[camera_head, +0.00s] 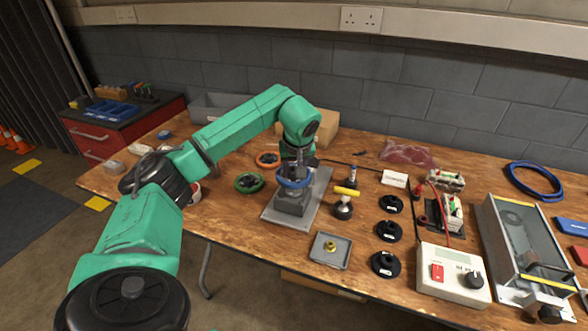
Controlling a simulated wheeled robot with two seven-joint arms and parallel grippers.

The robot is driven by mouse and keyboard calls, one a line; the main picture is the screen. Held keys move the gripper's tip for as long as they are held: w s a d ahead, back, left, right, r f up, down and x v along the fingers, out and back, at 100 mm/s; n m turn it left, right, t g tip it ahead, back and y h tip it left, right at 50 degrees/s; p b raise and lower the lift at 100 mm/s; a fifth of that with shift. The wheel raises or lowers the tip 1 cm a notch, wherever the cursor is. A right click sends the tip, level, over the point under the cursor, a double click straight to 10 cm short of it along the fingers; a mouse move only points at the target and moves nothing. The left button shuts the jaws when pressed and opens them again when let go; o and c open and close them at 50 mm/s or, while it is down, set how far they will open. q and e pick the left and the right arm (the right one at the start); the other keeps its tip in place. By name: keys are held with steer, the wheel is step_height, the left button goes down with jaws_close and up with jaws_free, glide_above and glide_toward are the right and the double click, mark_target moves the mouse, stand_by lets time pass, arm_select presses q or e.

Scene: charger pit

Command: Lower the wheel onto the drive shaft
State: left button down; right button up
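My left gripper (295,174) points straight down over a grey motor block (292,202) on a flat grey base plate (318,190). It appears shut on a blue-rimmed wheel (293,183), held level just above the top of the block. The drive shaft is hidden behind the wheel and fingers, so I cannot tell whether the wheel is around it or above it. An orange wheel (268,160) and a green wheel (249,183) lie flat on the wooden table to the left. My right gripper is not in view.
A grey tray (330,250) with a brass part sits in front of the plate. Several black knobs (388,231), a control box (453,275) and a clear-covered case (525,240) fill the right side. Cardboard stands behind.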

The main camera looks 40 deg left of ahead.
mark_target(294, 179)
arm_select(q)
steer(key=shift+f+b, duration=0.9)
steer(key=shift+f, duration=1.05)
stand_by(0.4)
stand_by(0.4)
steer(key=shift+r+p, duration=0.1)
steer(key=shift+p, duration=0.35)
steer(key=shift+f, duration=0.2)
steer(key=shift+c, duration=1.8)
jaws_free()
steer(key=shift+f, duration=0.1)
steer(key=c, duration=0.4)
steer(key=shift+o, duration=0.2)
